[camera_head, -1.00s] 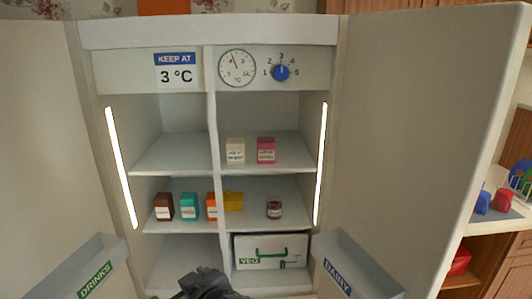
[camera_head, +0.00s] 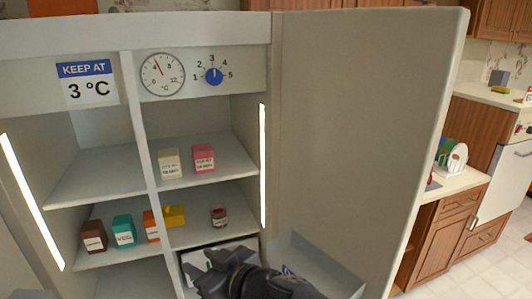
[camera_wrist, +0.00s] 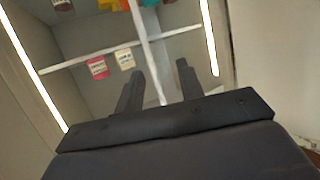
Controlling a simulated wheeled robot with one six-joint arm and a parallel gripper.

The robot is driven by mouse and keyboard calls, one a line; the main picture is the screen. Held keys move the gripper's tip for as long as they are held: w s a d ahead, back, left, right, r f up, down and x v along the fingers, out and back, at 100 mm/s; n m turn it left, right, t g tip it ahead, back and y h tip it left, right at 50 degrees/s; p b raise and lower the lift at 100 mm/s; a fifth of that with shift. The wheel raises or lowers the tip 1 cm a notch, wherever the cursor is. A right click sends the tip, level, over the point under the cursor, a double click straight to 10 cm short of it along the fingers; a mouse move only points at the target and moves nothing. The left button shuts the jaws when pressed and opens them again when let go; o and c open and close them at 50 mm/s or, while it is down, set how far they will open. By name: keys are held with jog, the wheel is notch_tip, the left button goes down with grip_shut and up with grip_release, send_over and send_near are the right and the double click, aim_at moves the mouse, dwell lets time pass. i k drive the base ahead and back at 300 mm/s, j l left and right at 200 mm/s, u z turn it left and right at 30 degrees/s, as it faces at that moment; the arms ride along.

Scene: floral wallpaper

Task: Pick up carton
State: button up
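Several small cartons stand in the open fridge. A cream carton (camera_head: 169,164) and a pink carton (camera_head: 203,158) are side by side on the middle right shelf. On the shelf below are a brown carton (camera_head: 94,236), a teal carton (camera_head: 124,231) and an orange carton (camera_head: 152,226), partly hidden by the divider. My gripper (camera_head: 207,268) is low at the fridge front, before the veg drawer and below the cartons. In the wrist view my gripper (camera_wrist: 156,68) is open and empty. There the pink carton (camera_wrist: 97,68) and cream carton (camera_wrist: 125,58) appear upside down, beyond the fingers.
A yellow block (camera_head: 174,215) and a small dark jar (camera_head: 219,217) share the lower right shelf. A white veg drawer (camera_head: 190,261) is below. The open right door (camera_head: 355,130) has a dairy bin (camera_head: 345,283) low down. A counter (camera_head: 462,181) is at right.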

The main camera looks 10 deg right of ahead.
aim_at(203, 155)
jog(key=i+j+z, duration=0.5)
jog(key=z, duration=0.15)
jog(key=i+j+z, duration=0.2)
jog(key=j+z, duration=0.15)
jog(key=j, duration=0.15)
jog(key=i+j, duration=0.1)
jog(key=j, duration=0.15)
jog(key=i+j, duration=0.1)
jog(key=j, duration=0.15)
